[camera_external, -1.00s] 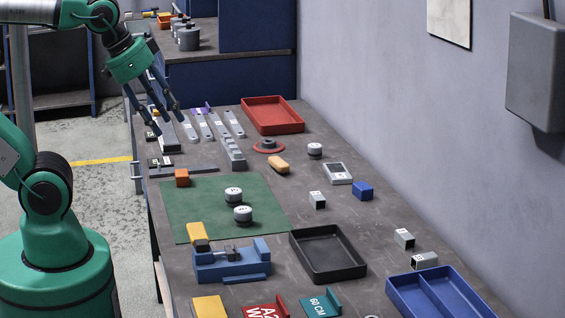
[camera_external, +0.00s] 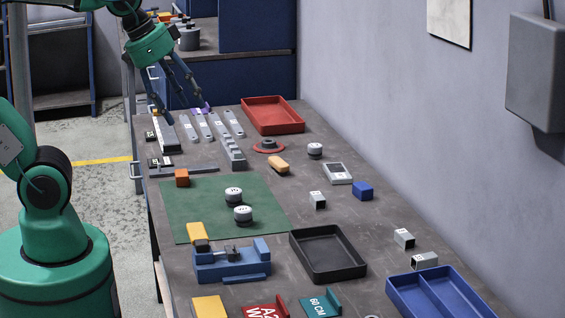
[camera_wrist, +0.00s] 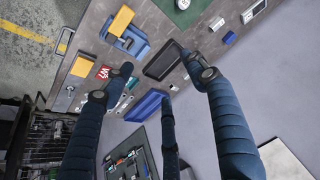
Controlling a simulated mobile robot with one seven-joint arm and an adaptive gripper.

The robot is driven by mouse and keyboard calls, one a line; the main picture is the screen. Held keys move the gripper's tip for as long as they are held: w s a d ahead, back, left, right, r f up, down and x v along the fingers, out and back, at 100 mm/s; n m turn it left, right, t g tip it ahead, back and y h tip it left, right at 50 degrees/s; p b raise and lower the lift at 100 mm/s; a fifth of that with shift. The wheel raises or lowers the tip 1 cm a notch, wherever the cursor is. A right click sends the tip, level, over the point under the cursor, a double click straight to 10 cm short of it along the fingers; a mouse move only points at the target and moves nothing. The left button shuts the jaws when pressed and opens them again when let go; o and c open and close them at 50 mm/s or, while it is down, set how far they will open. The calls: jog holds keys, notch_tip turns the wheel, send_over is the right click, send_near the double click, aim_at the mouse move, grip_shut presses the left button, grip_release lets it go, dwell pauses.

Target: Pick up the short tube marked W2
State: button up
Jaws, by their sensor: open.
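Three short square grey tubes lie on the workbench: one near the middle (camera_external: 317,200), one right of the black tray (camera_external: 404,238), and one by the blue bin (camera_external: 425,260). Their marks are too small to read, so I cannot tell which is W2. The middle tube also shows in the wrist view (camera_wrist: 217,23); I cannot clearly make out the other two there. My gripper (camera_external: 188,112) is open and empty, its dark fingers spread above the far left of the bench by the flat bars, well away from the tubes.
A black tray (camera_external: 295,240) and a blue divided bin (camera_external: 390,284) flank the two nearer tubes. A blue block (camera_external: 363,191) and a meter (camera_external: 337,168) are near the middle tube. A blue vise (camera_external: 205,270) stands left; the wall bounds the right.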

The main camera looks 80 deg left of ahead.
jog(key=w+d+r+m+g+p, duration=0.1)
jog(key=w+r+m+p, duration=0.1)
jog(key=w, duration=0.6)
jog(key=w+r+m+p, duration=0.2)
jog(key=w+r+p, duration=0.1)
jog(key=w, duration=0.4)
jog(key=m+g+p, duration=0.4)
jog(key=m+p, duration=0.8)
jog(key=p, duration=0.1)
send_over(403, 235)
notch_tip(403, 235, down, 26)
jog(key=f, duration=0.1)
jog(key=shift+w+r, duration=0.1)
jog(key=shift+r, duration=0.15)
jog(key=shift+f, duration=0.1)
notch_tip(403, 235, down, 8)
jog(key=shift+f, duration=0.2)
jog(key=shift+f, duration=0.15)
